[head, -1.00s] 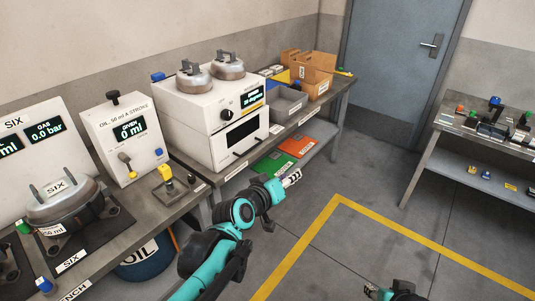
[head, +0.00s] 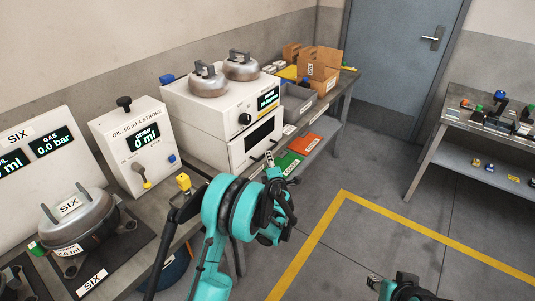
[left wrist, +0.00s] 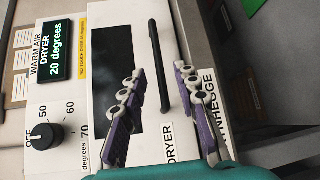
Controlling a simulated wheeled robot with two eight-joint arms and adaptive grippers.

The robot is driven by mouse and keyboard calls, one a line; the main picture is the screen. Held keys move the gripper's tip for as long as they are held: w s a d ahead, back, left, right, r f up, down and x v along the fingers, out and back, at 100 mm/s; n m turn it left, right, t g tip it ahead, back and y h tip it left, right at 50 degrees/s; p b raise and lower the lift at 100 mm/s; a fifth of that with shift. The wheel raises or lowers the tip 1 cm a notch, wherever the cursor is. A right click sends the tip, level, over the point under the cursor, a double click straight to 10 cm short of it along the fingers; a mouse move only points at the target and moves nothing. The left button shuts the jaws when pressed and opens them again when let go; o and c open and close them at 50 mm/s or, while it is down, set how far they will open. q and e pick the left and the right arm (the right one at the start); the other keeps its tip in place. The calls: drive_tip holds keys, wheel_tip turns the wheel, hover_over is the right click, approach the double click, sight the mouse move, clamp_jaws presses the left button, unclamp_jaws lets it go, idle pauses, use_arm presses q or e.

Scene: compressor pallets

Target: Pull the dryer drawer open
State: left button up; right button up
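The white warm air dryer (head: 207,113) stands on the left bench. Its drawer (head: 236,152) has a dark window and looks closed. In the left wrist view the drawer's dark window (left wrist: 118,50) and its long black bar handle (left wrist: 153,50) show close up. My left gripper (left wrist: 160,75) is open, its two purple-grey fingers apart. The handle's near end appears between the fingertips in the picture; I cannot tell whether they touch it. In the head view my left gripper (head: 270,160) is in front of the drawer, partly hidden by my arm. My right gripper (head: 374,282) is low, far from the dryer.
Two metal compressor pots (head: 208,82) stand on the dryer. The dryer's dial (left wrist: 43,134) is beside the drawer. A grey bin (head: 298,104) and cardboard box (head: 320,68) stand farther along the bench. Green (head: 288,165) and red (head: 305,145) panels lie on the lower shelf. The marked floor is clear.

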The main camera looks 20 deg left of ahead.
use_arm(q)
drive_tip(key=shift+b+x, duration=0.65)
drive_tip(key=shift+x, duration=2.3)
clamp_jaws()
